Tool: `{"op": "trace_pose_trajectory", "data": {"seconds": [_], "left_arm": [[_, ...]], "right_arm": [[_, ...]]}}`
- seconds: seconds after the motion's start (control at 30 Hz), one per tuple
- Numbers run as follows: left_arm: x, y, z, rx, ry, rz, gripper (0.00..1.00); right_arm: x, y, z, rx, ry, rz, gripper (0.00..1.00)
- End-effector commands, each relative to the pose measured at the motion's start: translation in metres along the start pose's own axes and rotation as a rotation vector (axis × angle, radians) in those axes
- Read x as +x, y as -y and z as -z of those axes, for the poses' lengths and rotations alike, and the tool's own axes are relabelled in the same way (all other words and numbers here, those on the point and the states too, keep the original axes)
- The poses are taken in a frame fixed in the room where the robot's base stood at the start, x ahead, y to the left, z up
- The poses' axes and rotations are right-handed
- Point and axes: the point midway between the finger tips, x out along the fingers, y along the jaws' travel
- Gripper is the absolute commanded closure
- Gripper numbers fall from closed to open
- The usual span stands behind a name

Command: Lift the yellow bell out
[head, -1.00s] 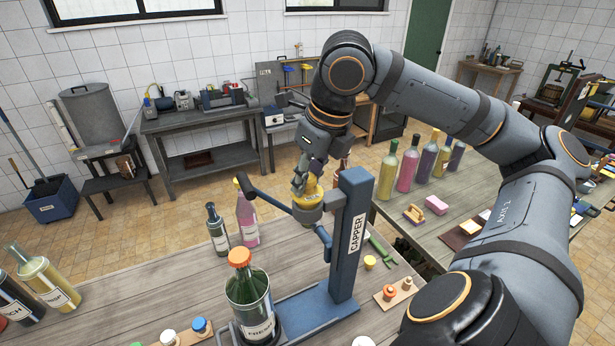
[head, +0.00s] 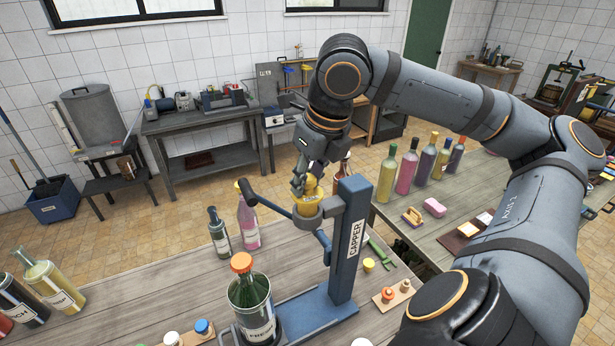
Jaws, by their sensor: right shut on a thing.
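The yellow bell (head: 308,205) is at the grey ring holder (head: 331,206) on the arm of the blue capper (head: 352,235). My right gripper (head: 306,184) reaches down from above and is shut on the top of the bell. The fingers hide part of the bell's upper end. More yellow shows below the fingers, but I cannot tell whether the bell's lower end is clear of the ring. My left gripper is not in view.
A green bottle with an orange cap (head: 241,263) stands on the capper's base. A dark bottle (head: 219,232) and a pink bottle (head: 248,224) stand left of the capper. The capper's lever (head: 262,197) sticks out left, close to my right gripper.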

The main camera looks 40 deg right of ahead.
Motion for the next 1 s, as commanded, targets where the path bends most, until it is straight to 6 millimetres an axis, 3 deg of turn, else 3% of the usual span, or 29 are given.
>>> {"op": "trace_pose_trajectory", "data": {"seconds": [0.5, 1.0], "left_arm": [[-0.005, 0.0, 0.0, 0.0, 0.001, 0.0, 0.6], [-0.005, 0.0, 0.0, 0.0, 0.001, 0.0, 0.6]], "right_arm": [[-0.004, 0.0, -0.001, 0.019, 0.0, 0.007, 1.0], [-0.02, 0.001, -0.006, -0.076, -0.001, -0.022, 1.0]]}}
